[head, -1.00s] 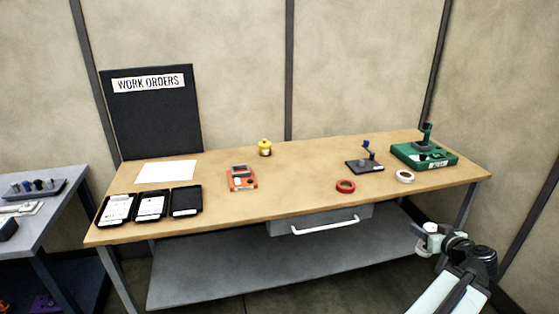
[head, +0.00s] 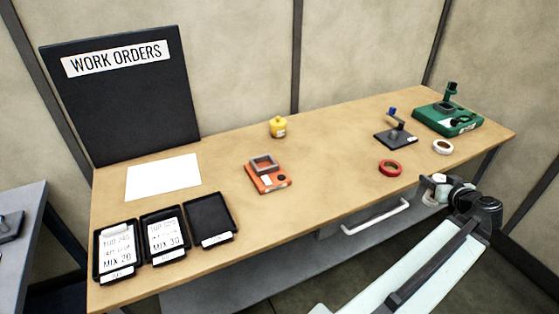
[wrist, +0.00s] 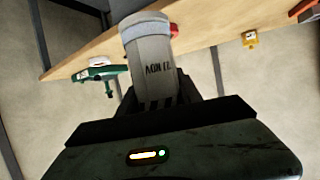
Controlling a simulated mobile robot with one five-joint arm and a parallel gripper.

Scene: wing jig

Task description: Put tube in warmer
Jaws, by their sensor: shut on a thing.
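My gripper (head: 440,186) is shut on a grey tube (wrist: 155,65) with a pale blue-grey end and dark printed lettering, seen close up in the wrist view. In the head view the gripper is beyond the table's front edge at the right, and the tube is too small there to read. No device is labelled as the warmer. An orange device (head: 267,176) with a raised grey square frame sits mid-table. A green device (head: 447,118) with an upright post stands at the far right.
On the wooden table (head: 320,190) are a red tape roll (head: 390,168), a white roll (head: 442,147), a black stand (head: 395,138) and a yellow pot (head: 278,127). Black trays (head: 210,222) and a white sheet (head: 163,177) lie left. The front middle is clear.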

